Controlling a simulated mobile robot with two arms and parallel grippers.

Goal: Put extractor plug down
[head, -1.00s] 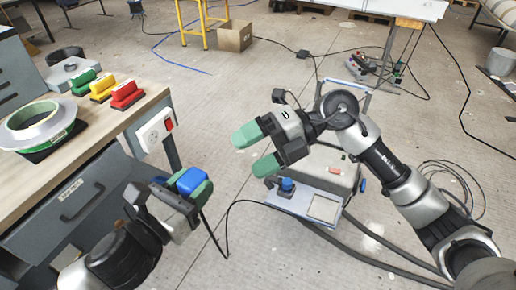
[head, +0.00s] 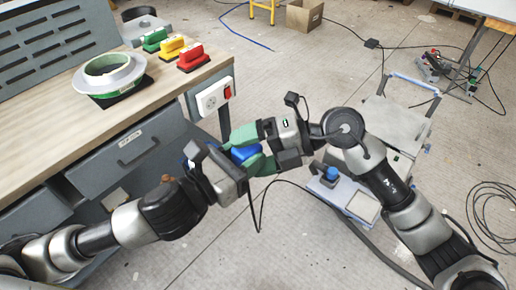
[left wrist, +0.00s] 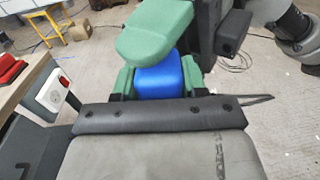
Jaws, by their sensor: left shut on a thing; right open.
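The blue extractor plug (head: 245,153) is held between the green fingers of my left gripper (head: 240,160), in the air off the bench's front corner. A black cable hangs below it. In the left wrist view the blue plug (left wrist: 160,80) sits between the left fingers. My right gripper (head: 249,149) is open, with its green fingers close around the plug. One of its fingers looms over the plug in the left wrist view. Whether it touches the plug I cannot tell.
A white socket (head: 211,97) with a red switch is on the bench end. The wooden bench (head: 60,140) carries a tape roll (head: 108,75) and green, yellow and red blocks (head: 172,47). A pale wheeled machine (head: 392,128) stands right. Cables lie on the floor.

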